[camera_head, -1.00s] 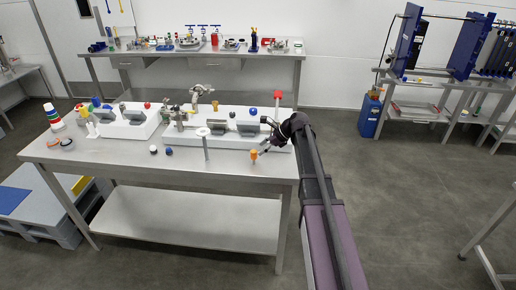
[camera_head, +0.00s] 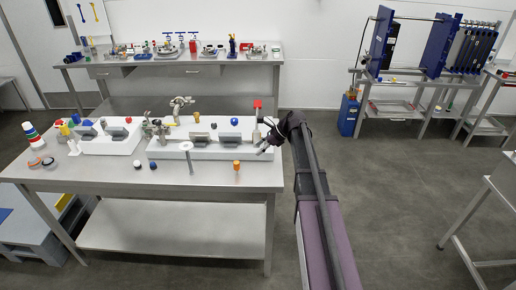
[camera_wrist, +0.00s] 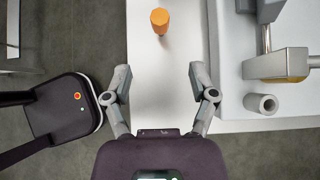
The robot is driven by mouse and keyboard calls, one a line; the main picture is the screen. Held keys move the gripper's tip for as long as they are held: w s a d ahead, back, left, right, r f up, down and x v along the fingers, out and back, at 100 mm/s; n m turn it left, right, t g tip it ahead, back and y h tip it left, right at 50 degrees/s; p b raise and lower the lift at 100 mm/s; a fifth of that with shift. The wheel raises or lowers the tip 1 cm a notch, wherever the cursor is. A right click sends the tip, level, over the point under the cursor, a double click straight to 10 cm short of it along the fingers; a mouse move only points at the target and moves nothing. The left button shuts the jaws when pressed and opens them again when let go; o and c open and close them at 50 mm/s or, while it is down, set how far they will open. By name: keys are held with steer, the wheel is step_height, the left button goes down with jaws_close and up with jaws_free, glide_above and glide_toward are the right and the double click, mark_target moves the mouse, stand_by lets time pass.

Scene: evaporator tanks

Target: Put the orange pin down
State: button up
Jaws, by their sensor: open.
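The orange pin (camera_head: 236,165) stands upright on the bare front strip of the steel table (camera_head: 120,180), near its right end. In the wrist view the orange pin (camera_wrist: 160,20) is at the top, ahead of my gripper (camera_wrist: 158,80) and apart from it. My gripper (camera_head: 262,148) is open and empty. In the head view it is to the right of the pin, by the right end of the white tray. Nothing is between its fingers.
A white tray (camera_head: 215,154) with metal fittings and coloured knobs lies behind the pin. A grey post (camera_head: 188,160) stands left of the pin, with small black and blue caps further left. A back bench (camera_head: 200,72) holds more parts.

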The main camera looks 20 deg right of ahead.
stand_by(0.5)
steer(key=s+a+f+n+g+h, duration=0.1)
steer(key=s+a+f+n+h, duration=0.1)
steer(key=s+n, duration=0.5)
steer(key=s+a+f+n+g+h, duration=0.1)
steer(key=s+a+f+n+h, duration=0.1)
steer(key=s+a+n+h, duration=0.2)
steer(key=s+a+f+n+h, duration=0.1)
steer(key=s+a+n+h, duration=0.1)
steer(key=s+n, duration=0.8)
steer(key=shift+s+a+f+n+g+h, duration=0.3)
steer(key=shift+s+a+f+g+h, duration=0.1)
steer(key=shift+s, duration=2.25)
